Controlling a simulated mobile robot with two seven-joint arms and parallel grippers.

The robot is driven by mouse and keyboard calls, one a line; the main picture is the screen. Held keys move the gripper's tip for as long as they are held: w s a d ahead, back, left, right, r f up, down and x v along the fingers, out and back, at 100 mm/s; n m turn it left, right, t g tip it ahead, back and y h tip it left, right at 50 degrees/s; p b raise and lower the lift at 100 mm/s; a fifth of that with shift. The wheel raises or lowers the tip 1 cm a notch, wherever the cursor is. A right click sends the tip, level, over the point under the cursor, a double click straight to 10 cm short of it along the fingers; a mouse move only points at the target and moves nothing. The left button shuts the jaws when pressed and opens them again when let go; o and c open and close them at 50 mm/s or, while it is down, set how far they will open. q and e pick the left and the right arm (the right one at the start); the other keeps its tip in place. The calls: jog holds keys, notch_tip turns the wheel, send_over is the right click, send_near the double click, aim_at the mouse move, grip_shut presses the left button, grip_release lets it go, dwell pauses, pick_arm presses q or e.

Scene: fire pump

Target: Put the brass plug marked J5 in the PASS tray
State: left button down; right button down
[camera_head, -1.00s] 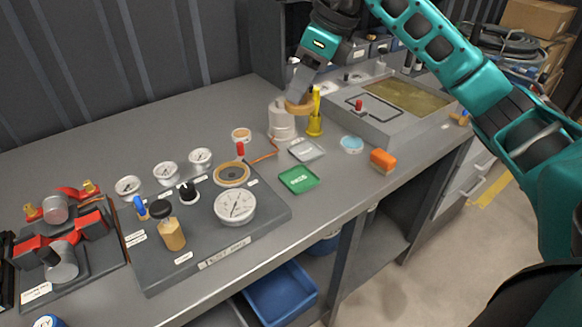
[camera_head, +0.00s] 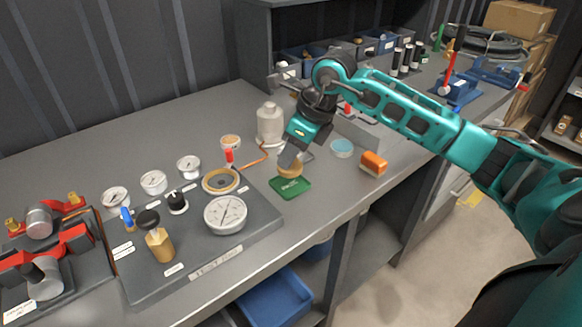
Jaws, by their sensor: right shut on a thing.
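A round brass plug (camera_head: 291,172) is between the fingertips of my right gripper (camera_head: 289,164), which is shut on it. No J5 mark can be read on it at this size. The green PASS tray (camera_head: 291,189) lies on the bench right below the gripper. The plug overlaps the tray's far edge in the picture, and I cannot tell whether it touches the tray or hangs just above. My left gripper is not in view.
A test board with gauges (camera_head: 225,214) and a brass ring fitting (camera_head: 220,181) stands left of the tray. A white bottle (camera_head: 270,124) stands behind.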

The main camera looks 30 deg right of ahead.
aim_at(293, 166)
notch_tip(293, 166, down, 4)
jog(key=shift+f, duration=0.1)
jog(key=shift+f, duration=0.15)
jog(key=c, duration=0.8)
grip_release()
jog(key=shift+r, duration=0.2)
jog(key=v, duration=1.2)
